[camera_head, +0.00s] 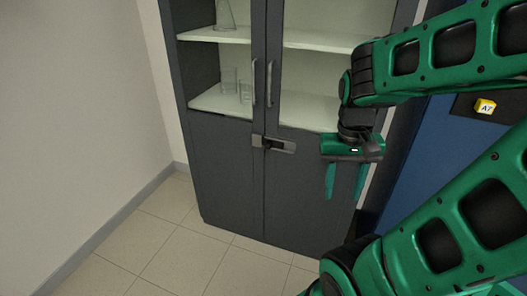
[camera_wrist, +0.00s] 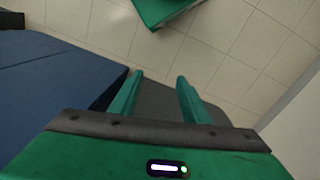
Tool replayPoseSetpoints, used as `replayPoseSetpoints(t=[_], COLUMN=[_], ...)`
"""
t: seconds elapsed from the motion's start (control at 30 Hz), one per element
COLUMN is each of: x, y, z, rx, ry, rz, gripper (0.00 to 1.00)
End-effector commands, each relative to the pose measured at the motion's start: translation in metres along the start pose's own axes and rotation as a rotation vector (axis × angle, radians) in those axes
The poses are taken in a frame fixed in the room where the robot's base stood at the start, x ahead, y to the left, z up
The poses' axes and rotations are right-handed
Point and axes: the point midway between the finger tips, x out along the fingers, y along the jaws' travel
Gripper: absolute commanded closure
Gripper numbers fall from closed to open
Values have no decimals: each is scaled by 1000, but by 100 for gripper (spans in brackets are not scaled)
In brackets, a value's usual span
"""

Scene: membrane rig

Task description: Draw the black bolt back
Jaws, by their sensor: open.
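The black bolt (camera_head: 268,144) sits on a grey metal latch plate (camera_head: 286,147) across the seam between the two doors of a dark grey cabinet (camera_head: 232,170). The bolt is small, and its exact position along the plate cannot be told. My gripper (camera_head: 345,192) is open and empty, its green fingers pointing down, to the right of the latch and a little lower, apart from it.
Two door handles (camera_head: 261,83) stand above the latch. Glassware (camera_head: 236,85) is on shelves behind the panes. Tiled floor (camera_head: 190,255) in front and at left is clear.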

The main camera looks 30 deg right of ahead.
Motion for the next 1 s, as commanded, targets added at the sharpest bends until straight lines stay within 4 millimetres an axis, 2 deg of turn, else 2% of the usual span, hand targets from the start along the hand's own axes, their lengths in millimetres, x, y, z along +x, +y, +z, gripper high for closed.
replayPoseSetpoints(t=[0.27,0.63,0.87,1.0], x=[41,87,106,113], y=[-4,-18,-39,-61], z=[-66,-150,-198,-225], rx=[228,438,483,475], ry=[60,335,597,777], rz=[202,462,563,586], gripper=[57,57,57,57])
